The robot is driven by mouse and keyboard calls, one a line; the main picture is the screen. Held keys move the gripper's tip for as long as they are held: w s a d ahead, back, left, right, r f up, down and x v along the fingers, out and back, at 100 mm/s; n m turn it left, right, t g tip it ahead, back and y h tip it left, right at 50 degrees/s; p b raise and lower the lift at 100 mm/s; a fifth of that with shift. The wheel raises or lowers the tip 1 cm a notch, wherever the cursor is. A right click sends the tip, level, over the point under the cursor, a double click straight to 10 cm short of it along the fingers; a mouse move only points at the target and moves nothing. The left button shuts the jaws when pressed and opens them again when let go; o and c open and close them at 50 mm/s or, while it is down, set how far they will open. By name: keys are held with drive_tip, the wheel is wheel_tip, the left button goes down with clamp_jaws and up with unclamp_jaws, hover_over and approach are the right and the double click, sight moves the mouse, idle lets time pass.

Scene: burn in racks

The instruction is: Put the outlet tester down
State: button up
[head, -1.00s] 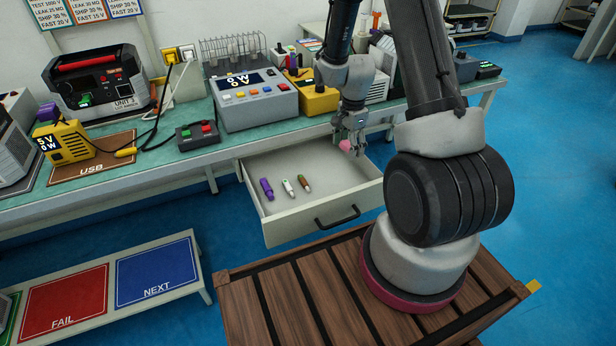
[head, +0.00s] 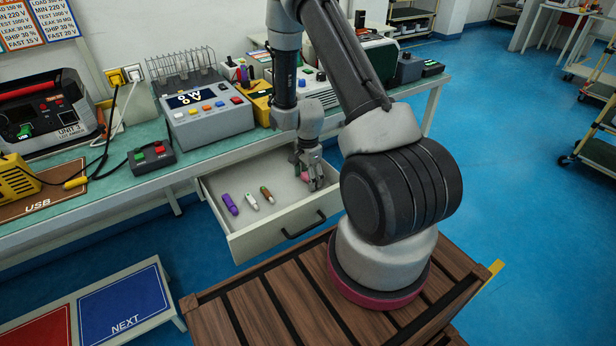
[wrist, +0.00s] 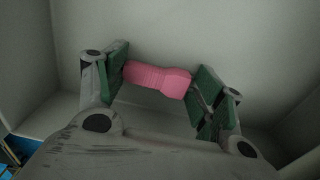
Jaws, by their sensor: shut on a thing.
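The pink outlet tester (wrist: 157,80) is held lengthwise between the green finger pads of my gripper (wrist: 160,85) in the wrist view. In the head view my gripper (head: 312,178) points down inside the right part of the open drawer (head: 262,226), and only a bit of the pink tester shows at its tips. The drawer's pale floor lies close under the tester; I cannot tell whether they touch. A purple item (head: 230,204), a white and green item (head: 251,201) and a brown and green item (head: 267,194) lie in the drawer left of my gripper.
The drawer's walls surround my gripper, with a dark handle (head: 303,224) on its front. The workbench (head: 140,178) above holds a grey console (head: 209,110) and a small two-button box (head: 151,156). Drawer floor between the brown item and my gripper is clear.

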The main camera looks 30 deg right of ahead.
drive_tip(key=shift+f, duration=0.15)
drive_tip(key=o, duration=1.1)
drive_tip(key=s+a+r+n+t, duration=0.1)
drive_tip(key=s+r+n, duration=0.2)
drive_tip(key=r, duration=0.9)
drive_tip(key=s+a+r+n, duration=0.1)
drive_tip(key=s+r+n, duration=0.15)
drive_tip(key=r, duration=0.85)
drive_tip(key=s+a+r+n+t, duration=0.1)
drive_tip(key=s+a+r+n, duration=0.15)
drive_tip(key=r, duration=0.95)
drive_tip(key=s+r+n, duration=0.3)
drive_tip(key=s, duration=0.2)
drive_tip(key=s+a+r+n+t, duration=0.1)
drive_tip(key=s+r+n, duration=0.2)
drive_tip(key=s, duration=0.2)
drive_tip(key=s+r+n+t, duration=0.1)
drive_tip(key=s+r+n, duration=0.2)
drive_tip(key=s, duration=0.2)
drive_tip(key=shift+s+a+n, duration=0.15)
drive_tip(key=shift+s+n, duration=0.15)
drive_tip(key=shift+s, duration=0.1)
